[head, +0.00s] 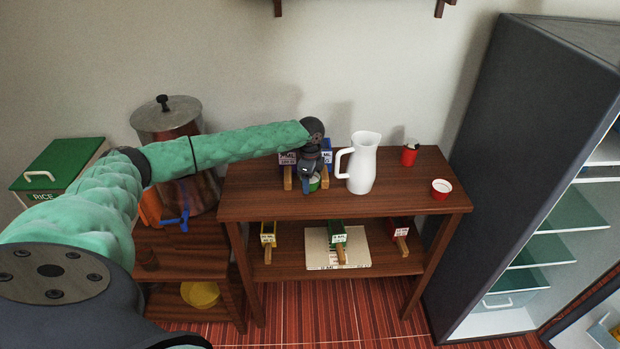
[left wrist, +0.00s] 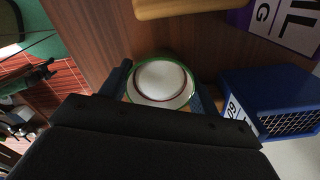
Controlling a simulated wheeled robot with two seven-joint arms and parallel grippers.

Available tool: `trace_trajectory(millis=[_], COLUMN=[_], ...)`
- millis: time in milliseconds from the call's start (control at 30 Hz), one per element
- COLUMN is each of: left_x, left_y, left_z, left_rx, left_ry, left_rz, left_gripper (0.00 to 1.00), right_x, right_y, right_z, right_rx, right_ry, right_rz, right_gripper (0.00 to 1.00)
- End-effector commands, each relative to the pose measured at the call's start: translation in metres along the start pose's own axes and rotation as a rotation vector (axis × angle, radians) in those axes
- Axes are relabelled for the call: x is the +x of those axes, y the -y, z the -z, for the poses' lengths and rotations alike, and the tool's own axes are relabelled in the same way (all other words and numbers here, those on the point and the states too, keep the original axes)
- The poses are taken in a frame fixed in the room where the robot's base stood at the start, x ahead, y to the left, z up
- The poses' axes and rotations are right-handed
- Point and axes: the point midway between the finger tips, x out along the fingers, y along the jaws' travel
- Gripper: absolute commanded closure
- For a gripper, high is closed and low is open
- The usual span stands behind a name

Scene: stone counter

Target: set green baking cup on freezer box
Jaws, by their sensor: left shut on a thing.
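The green baking cup (head: 314,184) is at the front left of the wooden table's top in the head view, mostly hidden by my left gripper (head: 311,184). In the left wrist view the cup (left wrist: 160,80) shows a green rim and a pale inside, between the two fingers of my left gripper, which is shut on it. I cannot tell whether its base touches the tabletop. No thing is clearly marked as the freezer box; a tall dark fridge (head: 530,130) stands open at the right. My right gripper is not in view.
A white pitcher (head: 362,168), a red cup (head: 409,156) and another red cup (head: 441,189) stand right of the gripper. A blue box (left wrist: 270,100) is close beside it. The tabletop's (head: 390,203) front right is clear.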

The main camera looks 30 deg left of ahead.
Motion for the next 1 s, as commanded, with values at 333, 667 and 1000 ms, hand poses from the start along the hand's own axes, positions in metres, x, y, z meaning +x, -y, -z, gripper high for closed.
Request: trace_trajectory(millis=[333, 667, 1000], left_x=[0.0067, 0.0092, 0.0055], left_y=[-0.0001, -0.0002, 0.0002], left_z=[-0.0005, -0.0006, -0.0004], left_rx=[0.000, 0.000, 0.000], left_ry=[0.000, 0.000, 0.000], left_rz=[0.000, -0.001, 0.001], left_gripper=[0.63, 0.16, 0.16], right_x=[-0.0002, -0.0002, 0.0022], right_y=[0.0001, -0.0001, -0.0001], right_z=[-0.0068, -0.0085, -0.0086], right_rx=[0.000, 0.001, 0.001], right_ry=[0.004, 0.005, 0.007], right_rz=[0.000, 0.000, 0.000], right_gripper=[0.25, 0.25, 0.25])
